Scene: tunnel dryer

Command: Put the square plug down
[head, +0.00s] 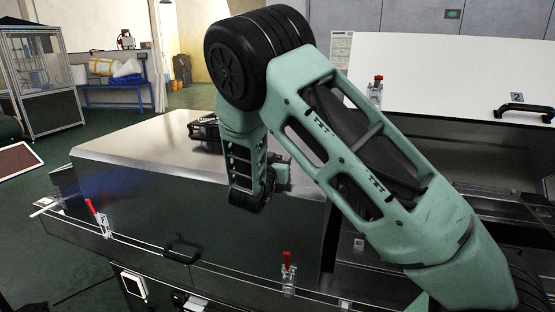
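I cannot make out the square plug in the head view. My arm rises from the lower right to a large black elbow joint, then its forearm drops in front of the metal housing. Its wrist end is low, near the housing's front face. My gripper's fingers do not show, so I cannot see whether they hold anything. A small dark object (204,128) lies on or above the top of the brushed-metal housing (140,140), partly behind my forearm. I cannot tell what it is.
Red-handled clamps (97,218) (288,272) line the front edge. A raised white lid (440,75) with a black handle (524,112) stands at the right. A blue table (118,88) and a glazed cabinet (40,80) are far back left. The left part of the housing top is bare.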

